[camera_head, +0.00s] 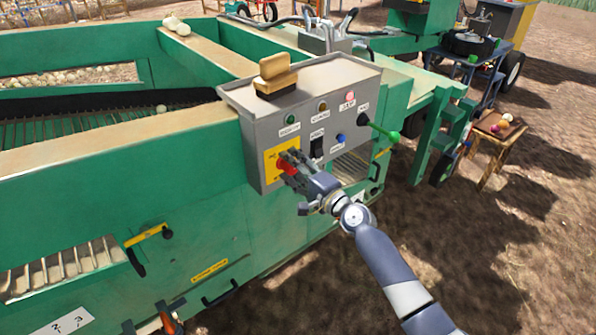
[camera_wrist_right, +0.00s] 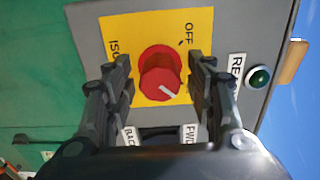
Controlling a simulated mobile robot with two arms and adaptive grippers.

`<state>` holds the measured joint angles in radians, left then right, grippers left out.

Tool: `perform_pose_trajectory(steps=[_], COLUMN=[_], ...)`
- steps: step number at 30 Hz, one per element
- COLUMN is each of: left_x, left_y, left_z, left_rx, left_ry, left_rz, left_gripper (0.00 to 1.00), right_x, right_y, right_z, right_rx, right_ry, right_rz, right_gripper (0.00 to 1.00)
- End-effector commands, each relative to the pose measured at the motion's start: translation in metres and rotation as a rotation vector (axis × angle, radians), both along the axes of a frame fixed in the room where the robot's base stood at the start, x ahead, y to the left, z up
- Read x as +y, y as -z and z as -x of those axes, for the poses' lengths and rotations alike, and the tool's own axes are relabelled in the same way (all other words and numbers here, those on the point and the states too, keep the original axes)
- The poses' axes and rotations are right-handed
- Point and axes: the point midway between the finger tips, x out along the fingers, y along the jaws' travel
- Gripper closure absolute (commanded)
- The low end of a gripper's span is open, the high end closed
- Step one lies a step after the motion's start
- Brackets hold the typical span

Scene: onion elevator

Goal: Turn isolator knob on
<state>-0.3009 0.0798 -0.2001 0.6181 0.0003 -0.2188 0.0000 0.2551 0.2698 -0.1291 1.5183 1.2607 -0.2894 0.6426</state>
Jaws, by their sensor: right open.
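The isolator knob (camera_wrist_right: 160,75) is red and round with a white pointer line, on a yellow plate (camera_wrist_right: 118,28) marked OFF. In the right wrist view the pointer line slants toward the lower right, away from the OFF label. In the head view the red knob (camera_head: 284,166) is at the lower left of the grey control box (camera_head: 262,127), partly hidden by my gripper. My right gripper (camera_wrist_right: 162,84) is open, with one finger on each side of the knob. I cannot tell whether the fingers touch it. My left gripper is not in view.
The box also carries a black switch (camera_head: 316,147), a blue button (camera_head: 340,138), indicator lights and a green-knobbed lever (camera_head: 393,136). The green machine (camera_head: 190,220) surrounds the box. Bare soil lies to the right.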

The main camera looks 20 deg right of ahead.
Motion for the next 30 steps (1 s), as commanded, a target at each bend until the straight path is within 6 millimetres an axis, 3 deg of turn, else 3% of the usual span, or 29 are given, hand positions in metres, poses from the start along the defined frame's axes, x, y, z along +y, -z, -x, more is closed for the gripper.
perform_pose_trajectory(steps=[5,18,24,30], left_x=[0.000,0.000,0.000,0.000], left_y=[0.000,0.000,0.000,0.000], left_z=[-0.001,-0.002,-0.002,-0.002], left_rx=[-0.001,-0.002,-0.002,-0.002], left_ry=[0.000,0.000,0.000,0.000], left_rz=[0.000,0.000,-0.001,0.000], left_gripper=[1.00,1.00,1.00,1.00], right_x=[-0.006,-0.034,-0.040,-0.041], right_y=[0.002,0.001,0.001,0.001], right_z=[0.017,0.093,0.109,0.112], right_rx=[0.002,0.002,0.002,0.001], right_ry=[0.000,-0.001,0.001,0.000], right_rz=[0.002,0.003,0.001,-0.001], right_gripper=[0.49,0.49,0.49,0.49])
